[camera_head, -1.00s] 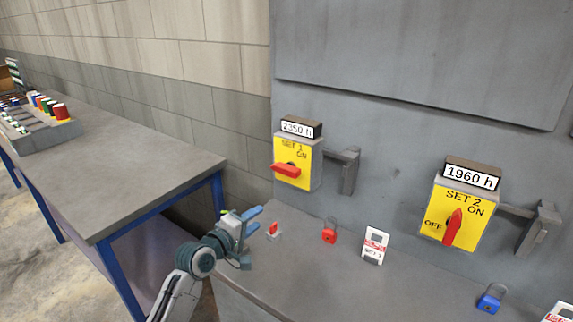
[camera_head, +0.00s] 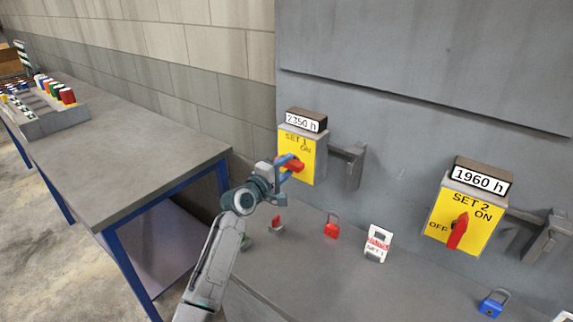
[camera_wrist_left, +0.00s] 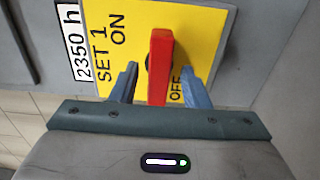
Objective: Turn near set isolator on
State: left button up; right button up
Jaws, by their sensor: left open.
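The SET 1 isolator (camera_head: 313,165) is a yellow plate on the grey wall with ON and OFF marks. Its red handle (camera_wrist_left: 160,62) lies level along the plate, its near end beside OFF in the left wrist view. My left gripper (camera_head: 285,166) is open in front of this plate, one blue finger on each side of the handle, with gaps visible. In the head view the gripper partly hides the handle. The SET 2 isolator (camera_head: 480,228) is to the right, its red handle (camera_head: 458,231) near upright. My right gripper is not in view.
A grey ledge below holds a small red-topped item (camera_head: 277,224), a red padlock (camera_head: 331,226), a white tag (camera_head: 377,243) and a blue padlock (camera_head: 493,302). Grey brackets (camera_head: 353,166) stick out beside the plates. A blue-legged table (camera_head: 150,155) stands left.

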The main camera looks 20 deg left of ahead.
pick_arm(q)
jog(key=shift+w+d, duration=0.1)
jog(key=shift+w, duration=0.05)
jog(key=c, duration=0.3)
grip_shut()
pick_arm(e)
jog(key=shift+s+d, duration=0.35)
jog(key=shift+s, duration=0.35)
